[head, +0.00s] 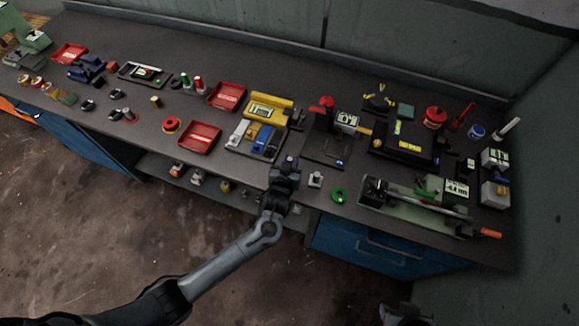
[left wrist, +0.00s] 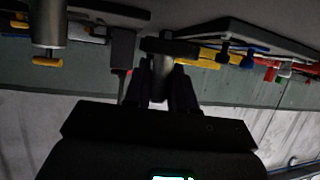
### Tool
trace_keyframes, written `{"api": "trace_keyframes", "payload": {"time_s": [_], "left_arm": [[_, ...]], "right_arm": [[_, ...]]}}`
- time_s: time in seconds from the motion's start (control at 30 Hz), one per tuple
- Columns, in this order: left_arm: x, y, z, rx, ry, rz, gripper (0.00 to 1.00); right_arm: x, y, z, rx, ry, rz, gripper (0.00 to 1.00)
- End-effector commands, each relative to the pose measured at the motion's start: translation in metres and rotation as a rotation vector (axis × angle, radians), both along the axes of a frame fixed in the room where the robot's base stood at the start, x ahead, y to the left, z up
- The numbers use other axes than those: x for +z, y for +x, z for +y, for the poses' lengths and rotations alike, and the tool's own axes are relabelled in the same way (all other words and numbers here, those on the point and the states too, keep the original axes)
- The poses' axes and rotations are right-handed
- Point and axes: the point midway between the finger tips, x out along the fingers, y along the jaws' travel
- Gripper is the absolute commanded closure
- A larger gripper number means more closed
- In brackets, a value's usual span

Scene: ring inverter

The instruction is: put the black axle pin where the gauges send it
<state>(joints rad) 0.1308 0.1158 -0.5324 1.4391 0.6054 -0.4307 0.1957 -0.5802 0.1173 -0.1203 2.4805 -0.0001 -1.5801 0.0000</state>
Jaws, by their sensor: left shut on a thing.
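My left gripper (head: 288,163) is over the front part of the bench, just left of a small grey fitting (head: 316,179). In the left wrist view its two dark fingers (left wrist: 160,85) are closed on a dark, short round piece (left wrist: 156,47), which looks like the black axle pin. The fingers hide much of it, and it is too small to make out in the head view. Devices with pale displays stand on the bench: one in the yellow unit (head: 268,109), one at the middle fixture (head: 347,119) and one at the front right (head: 456,188). Their readings are not legible.
Red trays (head: 199,137) lie left of the yellow unit. A green ring (head: 339,195) sits near the front edge. A long green fixture with a rod (head: 415,205) fills the front right. Small parts crowd the left; bare bench lies along the back.

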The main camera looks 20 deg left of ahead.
Motion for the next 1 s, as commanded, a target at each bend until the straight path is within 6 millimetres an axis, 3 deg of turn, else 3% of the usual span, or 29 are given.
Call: {"api": "trace_keyframes", "payload": {"time_s": [0.4,0.87,0.9,1.0], "left_arm": [[-0.034,0.000,0.001,0.000,0.000,-0.001,1.00],[-0.041,0.000,0.001,0.001,0.001,-0.002,1.00],[-0.041,0.000,0.001,0.001,0.001,0.001,0.70],[-0.041,0.000,0.001,0.001,0.001,0.001,0.55]], "right_arm": [[0.003,0.000,0.000,-0.002,0.001,0.001,0.57],[-0.001,0.000,-0.002,0.004,-0.007,0.000,0.57],[-0.001,0.000,-0.002,0.004,-0.007,0.001,0.57],[0.000,0.000,-0.002,0.004,-0.007,0.000,0.57]]}}
